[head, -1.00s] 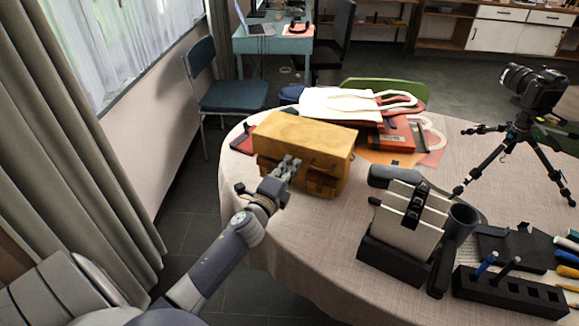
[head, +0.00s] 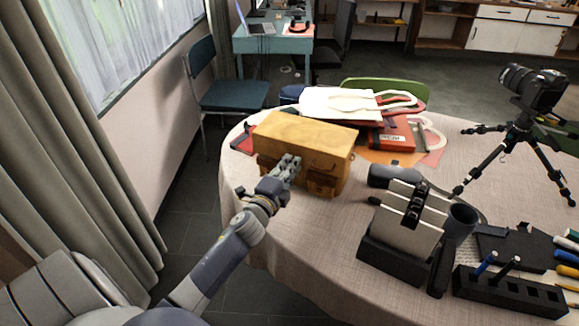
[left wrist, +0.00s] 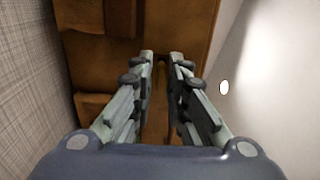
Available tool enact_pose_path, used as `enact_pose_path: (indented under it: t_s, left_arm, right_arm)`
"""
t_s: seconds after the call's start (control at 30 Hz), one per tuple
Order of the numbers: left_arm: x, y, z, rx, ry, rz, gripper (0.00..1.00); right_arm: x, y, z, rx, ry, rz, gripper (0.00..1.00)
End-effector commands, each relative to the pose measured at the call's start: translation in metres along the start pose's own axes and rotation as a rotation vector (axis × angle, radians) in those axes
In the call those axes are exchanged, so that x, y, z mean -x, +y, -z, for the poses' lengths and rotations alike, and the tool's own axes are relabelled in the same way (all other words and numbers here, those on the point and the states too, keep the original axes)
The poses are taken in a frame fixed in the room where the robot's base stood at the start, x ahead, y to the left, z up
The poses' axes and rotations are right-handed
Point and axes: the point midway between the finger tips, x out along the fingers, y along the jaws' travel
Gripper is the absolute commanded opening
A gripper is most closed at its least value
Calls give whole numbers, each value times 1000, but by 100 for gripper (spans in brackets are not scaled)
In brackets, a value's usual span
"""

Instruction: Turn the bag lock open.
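The bag (head: 306,135) is a tan-brown leather box-shaped bag with darker straps and a pocket on its front. It stands on the round table near its left edge. My left gripper (head: 292,161) is at the bag's front face, left of the handle-like strap. In the left wrist view the left gripper (left wrist: 161,54) points at the brown bag (left wrist: 205,22), its fingertips a short gap apart. A narrow dark brown strip shows between the fingers, and I see no clear grip on it. The lock itself cannot be made out clearly. My right gripper is not in view.
Tote bags (head: 340,104) and a red-orange box (head: 392,137) lie behind the bag. A black holder with pale cards (head: 407,222), a pen block (head: 508,290) and a camera on a tripod (head: 524,130) stand to the right. Bare tablecloth (head: 310,235) lies in front.

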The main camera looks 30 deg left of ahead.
Motion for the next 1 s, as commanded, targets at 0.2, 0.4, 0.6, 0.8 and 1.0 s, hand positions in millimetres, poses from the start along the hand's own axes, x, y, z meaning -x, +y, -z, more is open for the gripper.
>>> enact_pose_path:
  t_s: [0.2, 0.4, 0.6, 0.8, 1.0]
  left_arm:
    - [0, 0, 0, -1, 0, 0, 27]
    - [3, 0, 0, -2, 0, 0, 27]
    - [26, 1, 0, -2, 0, -1, 27]
    - [66, 2, 0, 0, 0, -3, 27]
    - [100, 1, 0, 0, -1, -2, 27]
  right_arm:
    - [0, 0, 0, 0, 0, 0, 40]
    - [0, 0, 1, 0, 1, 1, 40]
    - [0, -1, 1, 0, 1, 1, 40]
    - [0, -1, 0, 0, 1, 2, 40]
    - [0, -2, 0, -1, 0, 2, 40]
